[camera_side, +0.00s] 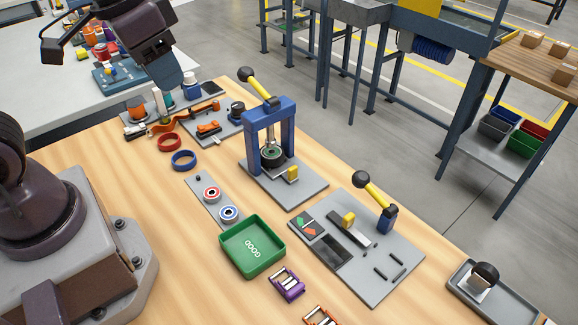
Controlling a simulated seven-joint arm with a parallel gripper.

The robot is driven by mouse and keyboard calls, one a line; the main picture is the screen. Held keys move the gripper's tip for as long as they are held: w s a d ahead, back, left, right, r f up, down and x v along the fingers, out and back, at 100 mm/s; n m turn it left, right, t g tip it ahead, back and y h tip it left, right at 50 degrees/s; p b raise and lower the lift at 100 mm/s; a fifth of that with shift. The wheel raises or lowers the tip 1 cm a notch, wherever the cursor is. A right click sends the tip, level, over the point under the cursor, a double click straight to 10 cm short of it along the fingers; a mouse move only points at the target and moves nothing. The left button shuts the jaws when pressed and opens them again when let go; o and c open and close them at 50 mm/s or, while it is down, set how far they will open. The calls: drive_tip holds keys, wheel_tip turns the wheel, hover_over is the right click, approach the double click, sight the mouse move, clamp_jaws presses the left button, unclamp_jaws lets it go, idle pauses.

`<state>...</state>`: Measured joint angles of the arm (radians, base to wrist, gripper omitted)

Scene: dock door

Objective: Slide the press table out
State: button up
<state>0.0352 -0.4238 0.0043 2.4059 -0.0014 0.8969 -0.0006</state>
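The press is a blue frame (270,122) on a grey base plate (305,194), with a lever ending in a black ball and yellow sleeve above it. A round dark part with a green top (272,155) sits between its posts. A small yellow block (292,173), apparently a handle, is at the front of the press; the table under the round part is hardly distinguishable. My gripper (168,76) is at the upper left, above the far end of the bench and well apart from the press. Only one blue-grey finger shows clearly, so its opening is hidden.
Right of the press is a grey plate (385,278) with another ball-ended lever (374,196). A green tray (252,246), a strip with two ringed parts (212,196) and blue and red rings lie in front. A tool plate (211,128) stands behind left.

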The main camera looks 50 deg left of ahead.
drive_tip(key=w+d+f+g, duration=0.1)
drive_tip(key=w+f+g, duration=0.1)
drive_tip(key=w+f, duration=0.4)
drive_tip(key=g, duration=0.1)
approach(293, 167)
wheel_tip(293, 167, down, 10)
drive_tip(key=shift+d+f, duration=0.1)
drive_tip(key=shift+f, duration=0.1)
